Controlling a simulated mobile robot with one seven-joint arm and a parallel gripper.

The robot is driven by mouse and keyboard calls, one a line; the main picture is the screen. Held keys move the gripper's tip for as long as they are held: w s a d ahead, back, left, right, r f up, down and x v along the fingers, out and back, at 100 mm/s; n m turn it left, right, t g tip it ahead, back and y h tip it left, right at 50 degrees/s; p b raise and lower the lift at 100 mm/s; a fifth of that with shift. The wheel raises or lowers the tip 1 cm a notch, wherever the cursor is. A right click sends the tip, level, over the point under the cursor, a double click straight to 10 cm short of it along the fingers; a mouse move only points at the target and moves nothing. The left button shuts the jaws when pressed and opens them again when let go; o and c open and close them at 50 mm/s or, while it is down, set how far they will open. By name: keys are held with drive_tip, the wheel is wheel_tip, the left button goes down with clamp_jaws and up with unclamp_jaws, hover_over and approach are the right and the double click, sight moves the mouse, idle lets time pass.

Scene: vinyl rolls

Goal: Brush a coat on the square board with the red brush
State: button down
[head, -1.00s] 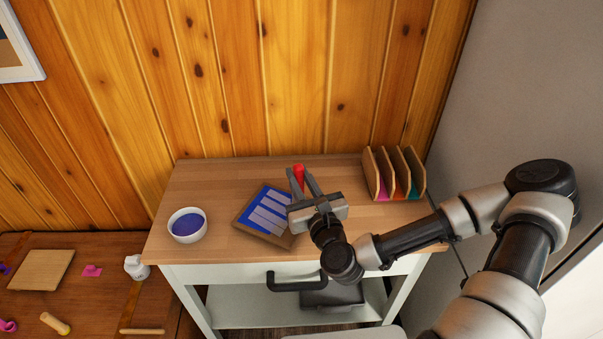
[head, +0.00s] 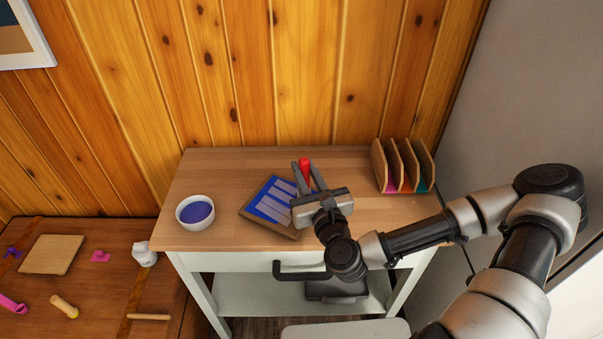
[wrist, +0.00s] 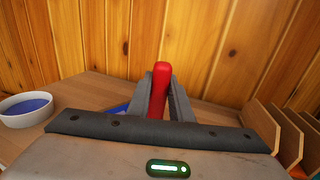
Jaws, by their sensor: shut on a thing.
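My gripper (head: 305,178) is shut on the red brush (head: 304,166), whose red handle stands up between the fingers. In the wrist view the red handle (wrist: 160,88) shows upright between the two fingers; its bristle end is hidden. The square board (head: 286,230) has a brown edge and a blue face with several pale grey-blue stripes. It lies on the cart top just left of my gripper, partly hidden by it. I cannot tell whether the brush touches the board. A white bowl (head: 195,225) of blue paint (head: 196,211) stands left of the board.
A wooden rack (head: 380,168) with coloured sheets stands at the right back of the cart top (head: 230,165). A lower brown table (head: 100,270) at left holds a wooden square, a white bottle (head: 145,254) and small tools. A wooden wall rises behind.

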drive_tip(key=w+d, duration=0.1)
drive_tip(key=w, duration=0.2)
drive_tip(key=shift+d, duration=0.35)
idle(0.3)
drive_tip(key=shift+w+a, duration=0.35)
drive_tip(key=shift+a, duration=0.4)
drive_tip(key=shift+w+a, duration=0.4)
drive_tip(key=shift+a, duration=0.3)
drive_tip(key=shift+w+a, duration=0.35)
drive_tip(key=shift+a, duration=0.4)
drive_tip(key=s+a, duration=0.6)
drive_tip(key=s, duration=0.4)
drive_tip(key=shift+s, duration=0.3)
